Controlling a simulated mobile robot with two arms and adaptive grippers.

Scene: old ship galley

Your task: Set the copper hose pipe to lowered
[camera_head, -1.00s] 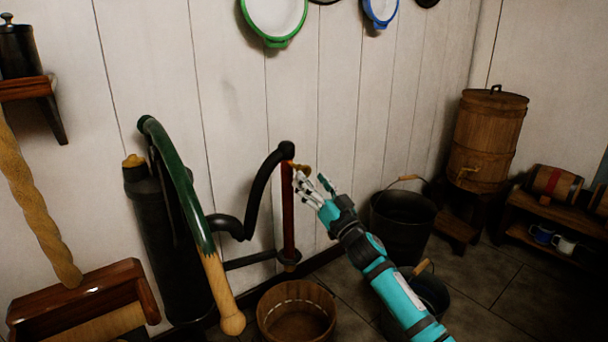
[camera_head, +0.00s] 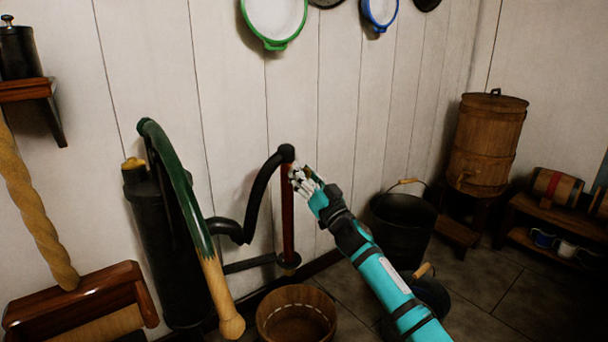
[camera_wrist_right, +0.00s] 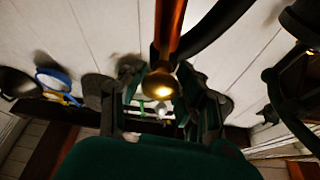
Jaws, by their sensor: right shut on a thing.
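The copper hose pipe (camera_head: 288,220) stands upright as a dark red pipe beside the white plank wall, below the bend of a black pipe. In the right wrist view it is a shiny copper pipe (camera_wrist_right: 170,25) ending in a rounded brass end (camera_wrist_right: 160,83). My right gripper (camera_head: 302,178) is at the upper end of the pipe, its fingers shut on the brass end. In the right wrist view my gripper (camera_wrist_right: 158,100) has a finger on each side of that end. The fingers hide the brass end in the head view. My left gripper is not in view.
A black pump (camera_head: 165,250) with a green and wooden handle (camera_head: 185,185) stands left of the pipe. A wooden tub (camera_head: 268,318) sits below, and a black bucket (camera_head: 402,235) stands right of my gripper. A wooden barrel (camera_head: 487,140) stands farther right.

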